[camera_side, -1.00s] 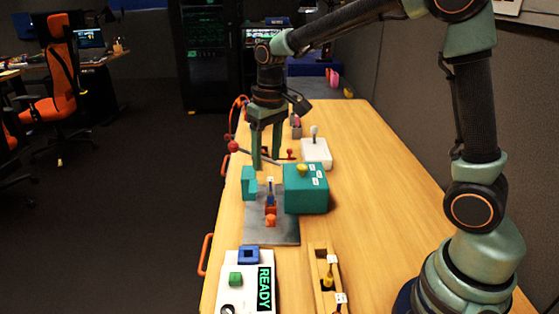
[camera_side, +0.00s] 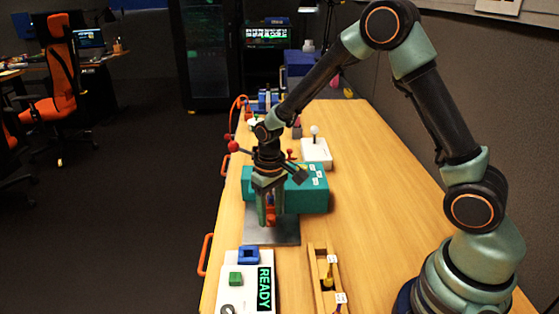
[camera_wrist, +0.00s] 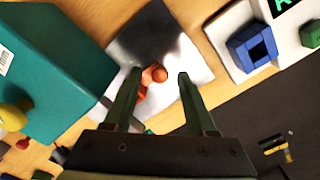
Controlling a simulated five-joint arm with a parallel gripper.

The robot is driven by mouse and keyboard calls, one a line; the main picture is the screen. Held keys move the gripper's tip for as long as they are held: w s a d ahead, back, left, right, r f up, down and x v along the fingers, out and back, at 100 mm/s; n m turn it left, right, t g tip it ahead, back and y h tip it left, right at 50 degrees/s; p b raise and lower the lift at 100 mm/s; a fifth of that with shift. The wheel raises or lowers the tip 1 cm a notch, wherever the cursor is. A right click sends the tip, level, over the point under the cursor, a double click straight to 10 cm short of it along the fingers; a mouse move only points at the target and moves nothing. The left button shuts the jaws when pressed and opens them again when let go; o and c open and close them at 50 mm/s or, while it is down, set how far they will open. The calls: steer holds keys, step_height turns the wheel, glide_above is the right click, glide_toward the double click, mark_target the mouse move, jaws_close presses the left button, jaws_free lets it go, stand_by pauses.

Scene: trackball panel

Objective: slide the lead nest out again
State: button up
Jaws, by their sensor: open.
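An orange-red knobbed piece (camera_side: 271,216), which I take to be the lead nest's handle, stands on the grey plate (camera_side: 284,236) in front of the teal housing (camera_side: 308,198). The nest itself I cannot make out. My gripper (camera_side: 270,212) points down over the piece, its fingers on either side. In the wrist view my gripper (camera_wrist: 156,80) is open, and the orange piece (camera_wrist: 152,76) shows between the fingers, closer to the left one. I cannot see contact. The teal housing (camera_wrist: 52,65) fills the left of the wrist view.
A white panel with a READY display (camera_side: 265,287), a blue square socket (camera_side: 248,254) and a green block (camera_side: 235,279) lies in front. A wooden tray (camera_side: 318,265) stands to its right. A white joystick box (camera_side: 317,152) is behind. The right tabletop is clear.

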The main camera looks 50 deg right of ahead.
steer(key=shift+f, duration=0.15)
jaws_close()
stand_by(1.4)
